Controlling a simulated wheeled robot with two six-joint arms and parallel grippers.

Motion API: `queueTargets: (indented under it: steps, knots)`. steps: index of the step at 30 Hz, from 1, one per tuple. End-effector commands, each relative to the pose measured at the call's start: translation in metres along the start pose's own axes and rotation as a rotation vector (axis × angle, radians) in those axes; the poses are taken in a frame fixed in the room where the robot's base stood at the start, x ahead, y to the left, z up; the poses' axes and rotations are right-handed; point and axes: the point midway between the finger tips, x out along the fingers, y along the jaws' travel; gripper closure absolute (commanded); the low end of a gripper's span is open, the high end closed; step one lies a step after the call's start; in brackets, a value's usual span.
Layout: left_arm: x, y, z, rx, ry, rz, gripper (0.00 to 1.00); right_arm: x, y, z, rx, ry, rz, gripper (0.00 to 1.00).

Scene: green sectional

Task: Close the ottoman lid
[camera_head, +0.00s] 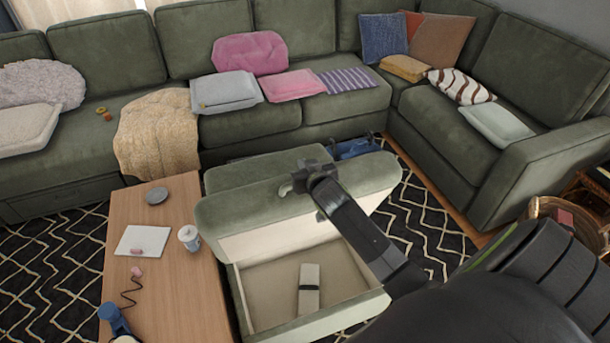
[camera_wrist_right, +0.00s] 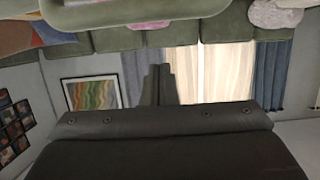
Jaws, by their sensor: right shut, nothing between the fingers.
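The green ottoman (camera_head: 240,305) stands open in the middle of the head view, with its cream inside showing. Its padded lid (camera_head: 235,215) is raised and tilted up at the far side, with its pale underside facing me. My right gripper (camera_head: 300,178) is shut and empty at the upper edge of the lid; I cannot tell whether it touches it. In the right wrist view the shut fingers (camera_wrist_right: 158,85) point into the room, and a green padded edge (camera_wrist_right: 130,12) crosses the top. My left gripper is not in view.
A light grey item with a dark band (camera_head: 309,290) lies inside the ottoman. A wooden table (camera_head: 150,265) with a cup (camera_head: 189,237) and paper (camera_head: 143,240) stands close on the left. A green sectional (camera_head: 270,120) with pillows runs behind and to the right.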

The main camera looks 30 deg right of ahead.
Motion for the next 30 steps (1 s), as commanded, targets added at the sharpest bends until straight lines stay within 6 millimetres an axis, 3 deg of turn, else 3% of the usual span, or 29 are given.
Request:
queueTargets:
  steps: [5, 7, 13, 30]
  knots:
    - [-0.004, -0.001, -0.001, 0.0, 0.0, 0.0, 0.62, 0.022, 0.0, -0.001, 0.0, 0.0, 0.0, 1.0]
    - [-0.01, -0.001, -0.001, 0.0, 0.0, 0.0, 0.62, 0.014, 0.0, 0.014, 0.0, -0.006, 0.001, 1.0]
    - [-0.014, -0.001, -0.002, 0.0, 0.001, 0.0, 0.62, 0.007, 0.0, 0.033, 0.001, -0.001, 0.0, 1.0]
    - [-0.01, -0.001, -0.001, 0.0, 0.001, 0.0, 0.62, 0.006, 0.0, 0.04, 0.0, 0.003, 0.0, 1.0]
